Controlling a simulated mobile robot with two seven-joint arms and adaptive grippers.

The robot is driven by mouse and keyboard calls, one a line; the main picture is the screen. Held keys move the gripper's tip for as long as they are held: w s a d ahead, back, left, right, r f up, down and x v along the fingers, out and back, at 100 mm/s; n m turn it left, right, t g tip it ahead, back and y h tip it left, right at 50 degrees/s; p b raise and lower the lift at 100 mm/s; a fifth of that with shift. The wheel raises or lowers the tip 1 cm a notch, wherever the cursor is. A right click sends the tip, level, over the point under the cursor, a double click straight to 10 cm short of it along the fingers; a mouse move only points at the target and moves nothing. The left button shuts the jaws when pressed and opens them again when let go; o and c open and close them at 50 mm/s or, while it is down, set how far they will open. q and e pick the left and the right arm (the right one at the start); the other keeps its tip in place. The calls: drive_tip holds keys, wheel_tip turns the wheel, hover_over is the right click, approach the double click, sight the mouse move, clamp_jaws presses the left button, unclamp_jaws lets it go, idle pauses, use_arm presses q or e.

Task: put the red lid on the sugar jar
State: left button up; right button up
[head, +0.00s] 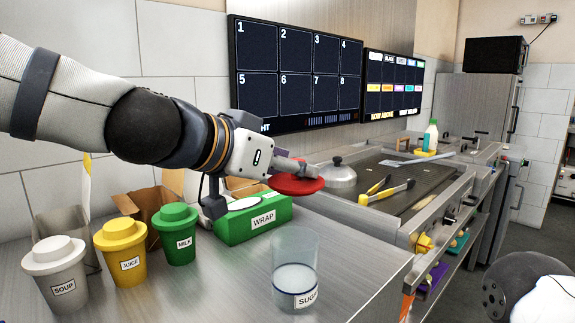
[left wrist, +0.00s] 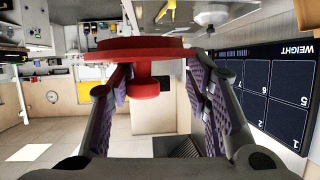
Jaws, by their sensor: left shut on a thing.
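The red lid (head: 296,184) is held in the air by my left gripper (head: 292,166), above and behind the sugar jar. In the left wrist view the lid (left wrist: 140,48) shows as a wide disc with a knob, and the left gripper's fingers (left wrist: 158,92) are around the knob side. The sugar jar (head: 295,252) is a clear glass with white sugar low inside and a partly visible label. It stands upright and uncovered near the counter's front. The lid and jar are apart. My right gripper is not in view.
A green wrap box (head: 262,226) stands behind the jar. Soup (head: 60,275), juice (head: 124,250) and milk (head: 178,235) cups stand at left. Bare counter (head: 355,275) surrounds the jar.

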use_arm(q)
wheel_tip(320, 180, down, 7)
drive_tip(key=b, duration=0.2)
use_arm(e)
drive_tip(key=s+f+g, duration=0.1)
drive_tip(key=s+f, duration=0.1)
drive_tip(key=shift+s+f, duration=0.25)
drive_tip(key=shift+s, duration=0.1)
use_arm(q)
drive_tip(key=shift+r, duration=0.2)
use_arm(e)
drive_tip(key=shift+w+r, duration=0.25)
use_arm(q)
drive_tip(key=shift+f, duration=0.1)
drive_tip(key=shift+p, duration=0.35)
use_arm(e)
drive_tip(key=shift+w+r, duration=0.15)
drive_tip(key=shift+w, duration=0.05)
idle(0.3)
